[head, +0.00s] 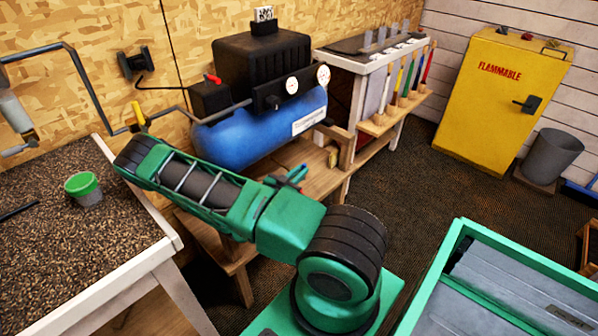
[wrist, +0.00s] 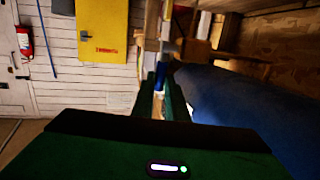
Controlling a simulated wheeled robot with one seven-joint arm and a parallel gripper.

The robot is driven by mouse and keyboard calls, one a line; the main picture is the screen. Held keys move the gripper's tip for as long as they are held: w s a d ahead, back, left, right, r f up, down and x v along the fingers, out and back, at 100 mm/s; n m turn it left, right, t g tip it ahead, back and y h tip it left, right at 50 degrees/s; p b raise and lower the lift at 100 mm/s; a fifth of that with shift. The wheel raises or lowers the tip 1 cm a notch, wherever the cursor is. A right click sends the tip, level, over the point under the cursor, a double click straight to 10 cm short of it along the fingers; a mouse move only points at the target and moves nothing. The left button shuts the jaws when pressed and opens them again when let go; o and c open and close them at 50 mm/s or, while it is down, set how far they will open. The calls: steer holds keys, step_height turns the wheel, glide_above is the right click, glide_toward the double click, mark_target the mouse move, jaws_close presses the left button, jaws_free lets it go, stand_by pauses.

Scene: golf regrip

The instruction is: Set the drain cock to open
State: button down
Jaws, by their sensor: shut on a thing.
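The blue compressor tank (head: 238,138) sits on a low wooden stand, and its dark underside (wrist: 255,115) fills the right of the wrist view. My gripper (wrist: 161,88) is beside the tank, its two dark green fingers close together. They are shut on a small blue part (wrist: 160,76), which looks like the handle of the drain cock. In the head view my gripper (head: 292,176) shows as a small green shape below the tank's right end, partly hidden behind my arm. The cock's body and handle angle cannot be made out.
The wooden stand (head: 318,160) lies close around the gripper. A bench with upright coloured shafts (head: 400,80) stands to the right. A yellow flammables cabinet (head: 503,100) and a grey bin (head: 551,155) are farther right. A gravel-topped table (head: 50,240) is at left. Open floor lies between.

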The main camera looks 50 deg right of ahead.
steer(key=shift+w+a+f, duration=0.2)
steer(key=shift+a+f, duration=0.05)
steer(key=shift+f, duration=0.15)
steer(key=c, duration=1.8)
jaws_free()
steer(key=shift+o, duration=0.3)
steer(key=shift+s+d+r, duration=0.1)
